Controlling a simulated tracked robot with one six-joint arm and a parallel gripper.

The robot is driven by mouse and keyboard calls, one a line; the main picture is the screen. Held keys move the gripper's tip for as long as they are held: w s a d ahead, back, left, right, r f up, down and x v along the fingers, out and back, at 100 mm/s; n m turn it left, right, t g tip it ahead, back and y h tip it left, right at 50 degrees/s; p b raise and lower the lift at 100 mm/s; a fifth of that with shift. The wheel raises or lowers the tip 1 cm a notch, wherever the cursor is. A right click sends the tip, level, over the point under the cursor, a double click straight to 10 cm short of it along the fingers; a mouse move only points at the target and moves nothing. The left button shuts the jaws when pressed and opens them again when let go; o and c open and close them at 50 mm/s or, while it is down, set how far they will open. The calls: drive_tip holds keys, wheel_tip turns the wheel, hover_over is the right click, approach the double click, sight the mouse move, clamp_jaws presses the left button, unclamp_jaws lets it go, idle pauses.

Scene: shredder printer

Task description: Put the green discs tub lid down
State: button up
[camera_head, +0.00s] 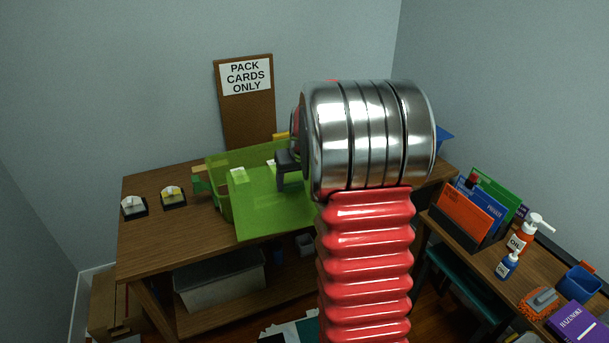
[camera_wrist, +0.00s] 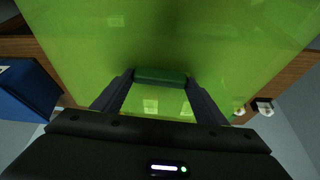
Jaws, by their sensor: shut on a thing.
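The green tub lid (camera_head: 270,205) is a flat, translucent green panel, tilted in front of the green tub (camera_head: 217,200) on the wooden table. My gripper (camera_head: 288,168) is at the lid's upper right part, partly hidden by my arm. In the wrist view the lid (camera_wrist: 200,35) fills the upper picture. There my gripper (camera_wrist: 159,82) is shut on the lid's dark green handle (camera_wrist: 160,74), with one dark finger at each end of it. The tub's right side is hidden behind the lid and my arm. I cannot see inside the tub.
Two small black-and-white holders (camera_head: 134,207) stand on the left of the table (camera_head: 160,240). A "PACK CARDS ONLY" board (camera_head: 247,105) is behind. A blue container (camera_wrist: 28,88) is at the wrist view's left. A right-hand table holds folders (camera_head: 468,215) and oil bottles (camera_head: 521,236).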

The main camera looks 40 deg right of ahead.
sight(250, 209)
drive_tip(key=shift+n+y, duration=0.3)
drive_tip(key=shift+n, duration=0.4)
drive_tip(key=a+f, duration=0.1)
drive_tip(key=a, duration=0.4)
drive_tip(key=w+a+f, duration=0.1)
drive_tip(key=a+f, duration=0.1)
drive_tip(key=a, duration=0.3)
drive_tip(key=w+a+f, duration=0.1)
drive_tip(key=a, duration=0.3)
drive_tip(key=shift+w+a+f, duration=0.15)
drive_tip(key=shift+w+a, duration=0.1)
drive_tip(key=shift+a, duration=0.15)
drive_tip(key=a+f+n+y, duration=0.1)
drive_tip(key=a+f+n, duration=0.1)
drive_tip(key=a, duration=1.6)
drive_tip(key=shift+s+f+n, duration=0.2)
drive_tip(key=shift+s+n, duration=0.2)
drive_tip(key=shift+n, duration=0.2)
drive_tip(key=shift+a, duration=0.1)
